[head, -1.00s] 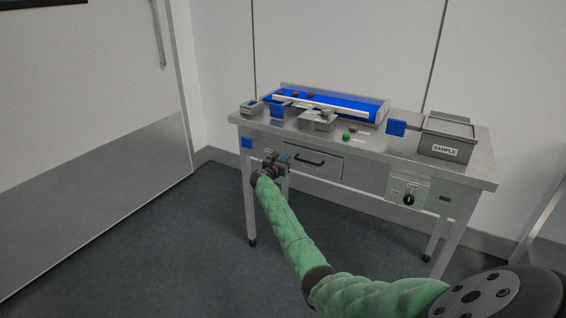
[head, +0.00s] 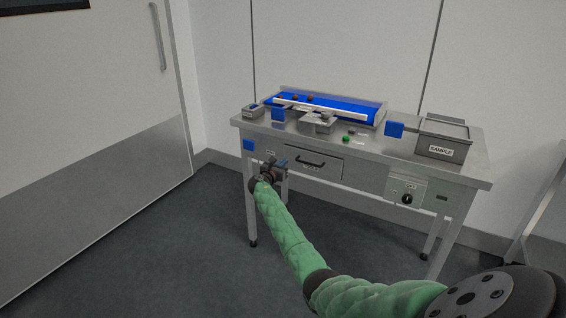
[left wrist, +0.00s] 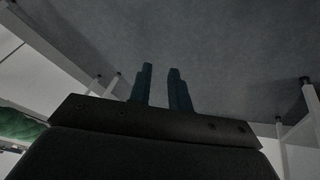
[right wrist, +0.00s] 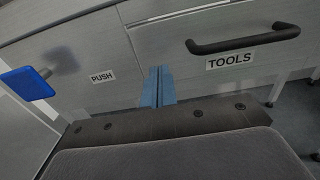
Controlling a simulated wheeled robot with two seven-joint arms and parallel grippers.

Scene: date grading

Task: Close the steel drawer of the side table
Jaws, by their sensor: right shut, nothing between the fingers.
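The steel drawer (head: 330,169) is in the front of the side table (head: 376,173), with a black bar handle (right wrist: 243,39) and a TOOLS label. Its front looks flush or nearly flush with the table front; I cannot tell if a small gap is left. My right gripper (head: 281,162) is at the drawer's left end in the head view. In the right wrist view its blue fingers (right wrist: 157,85) are together and empty, in front of the drawer's left edge, below the handle's height. Contact is unclear. My left gripper (left wrist: 160,85) shows only in its wrist view, fingers apart and empty.
A blue square pad (right wrist: 27,83) with a PUSH label sits left of the drawer. On the table stand a blue conveyor (head: 335,105) and a SAMPLE box (head: 443,140). A knob panel (head: 405,192) is to the right. The floor (head: 180,250) in front is clear.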

